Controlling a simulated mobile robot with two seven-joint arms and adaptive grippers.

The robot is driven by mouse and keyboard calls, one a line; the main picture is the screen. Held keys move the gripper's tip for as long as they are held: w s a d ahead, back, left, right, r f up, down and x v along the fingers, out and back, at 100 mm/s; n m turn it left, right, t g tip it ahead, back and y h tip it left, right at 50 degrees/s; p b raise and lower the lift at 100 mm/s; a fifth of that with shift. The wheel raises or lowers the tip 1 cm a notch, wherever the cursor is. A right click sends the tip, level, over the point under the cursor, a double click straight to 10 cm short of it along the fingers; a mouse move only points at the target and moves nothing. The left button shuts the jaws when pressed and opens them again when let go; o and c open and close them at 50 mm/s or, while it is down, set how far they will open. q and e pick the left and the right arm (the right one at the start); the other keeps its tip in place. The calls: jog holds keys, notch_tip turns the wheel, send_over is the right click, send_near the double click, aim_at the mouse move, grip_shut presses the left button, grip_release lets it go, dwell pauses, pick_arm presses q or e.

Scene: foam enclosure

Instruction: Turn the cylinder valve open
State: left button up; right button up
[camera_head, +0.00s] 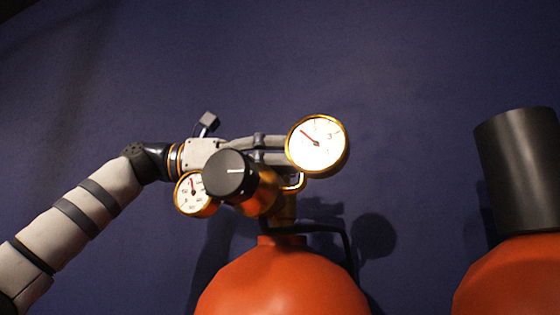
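An orange-red cylinder (283,283) stands at the lower middle, with a brass valve and regulator assembly (262,196) on top. A black round knob (229,174) with a white mark faces me. A large brass-rimmed gauge (317,144) sits to its upper right and a smaller gauge (196,195) to its lower left. My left gripper (270,149) reaches in from the left, behind the black knob. Its two grey fingers point right and pass behind the large gauge. The fingertips are hidden, so I cannot tell whether they touch or hold anything. My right gripper is out of view.
A second orange-red cylinder (510,275) with a tall black cap (518,170) stands at the right. A dark hose (338,236) runs down behind the first cylinder. A plain dark blue wall (420,70) is behind. The space above the gauges is clear.

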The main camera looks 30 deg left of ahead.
pick_arm(q)
jog(key=c, duration=1.2)
jog(key=shift+n+t+y, duration=0.7)
jog(key=shift+n+t, duration=0.1)
jog(key=shift+t, duration=0.2)
jog(key=o, duration=1.2)
jog(key=v, duration=1.2)
